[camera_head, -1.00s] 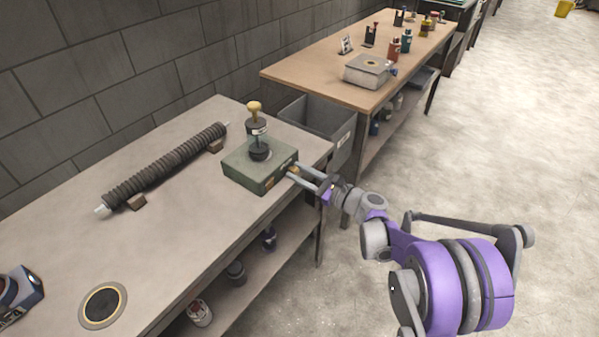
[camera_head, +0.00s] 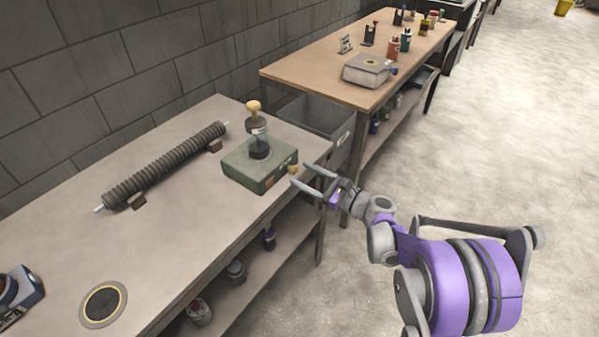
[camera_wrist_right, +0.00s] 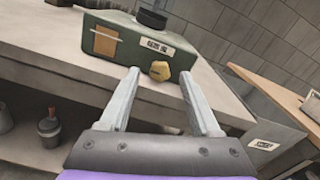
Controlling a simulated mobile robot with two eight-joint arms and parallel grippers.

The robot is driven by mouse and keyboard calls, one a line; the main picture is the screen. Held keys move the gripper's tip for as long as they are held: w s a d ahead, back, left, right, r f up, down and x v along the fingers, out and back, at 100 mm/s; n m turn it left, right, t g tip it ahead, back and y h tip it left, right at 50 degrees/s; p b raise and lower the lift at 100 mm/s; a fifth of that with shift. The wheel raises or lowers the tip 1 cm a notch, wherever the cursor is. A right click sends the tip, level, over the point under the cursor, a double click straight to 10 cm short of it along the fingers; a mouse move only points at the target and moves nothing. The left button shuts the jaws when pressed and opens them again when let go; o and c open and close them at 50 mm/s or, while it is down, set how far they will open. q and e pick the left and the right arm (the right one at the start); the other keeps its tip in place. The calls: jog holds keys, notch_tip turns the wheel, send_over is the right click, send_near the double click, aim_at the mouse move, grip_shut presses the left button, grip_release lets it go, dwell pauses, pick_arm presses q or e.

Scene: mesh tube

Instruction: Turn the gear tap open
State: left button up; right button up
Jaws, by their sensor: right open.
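A green box (camera_head: 252,170) stands near the right edge of the workbench, with a black upright piece topped by a yellow knob (camera_head: 254,107) on it. A small yellow tap knob (camera_head: 293,169) sticks out from the box's right-facing side; in the right wrist view the tap knob (camera_wrist_right: 160,70) shows beside a label. My right gripper (camera_head: 300,175) is open and empty, its fingertips just out from the tap. In the wrist view the tap appears between the two fingertips, apart from them. My left gripper is not in view.
A ribbed dark tube (camera_head: 168,165) lies on supports on the workbench (camera_head: 175,235). A grey bin (camera_head: 315,115) stands beyond the box. A wooden table (camera_head: 320,70) with bottles and a grey box is behind. Open floor lies to the right.

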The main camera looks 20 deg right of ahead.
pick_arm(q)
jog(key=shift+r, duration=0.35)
pick_arm(e)
jog(key=v, duration=0.8)
jog(key=shift+s+d, duration=0.2)
jog(key=shift+s, duration=0.05)
jog(key=s+a+f+n+g+h, duration=0.4)
jog(key=s+a+n+g, duration=0.4)
jog(key=s+a+n, duration=0.45)
jog(key=s+d+f+n+g+h, duration=0.1)
jog(key=s+d+f+n+h, duration=0.2)
jog(key=s+n, duration=0.4)
jog(key=s+d+n+g+h, duration=0.1)
jog(key=s+d+n+h, duration=0.25)
jog(key=s+n, duration=0.45)
pick_arm(q)
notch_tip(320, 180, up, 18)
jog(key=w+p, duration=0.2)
jog(key=p, duration=1.4)
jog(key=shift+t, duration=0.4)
pick_arm(e)
notch_tip(320, 180, up, 17)
jog(key=m+t, duration=0.1)
jog(key=m, duration=0.1)
jog(key=shift+w+r, duration=0.2)
jog(key=shift+w, duration=0.1)
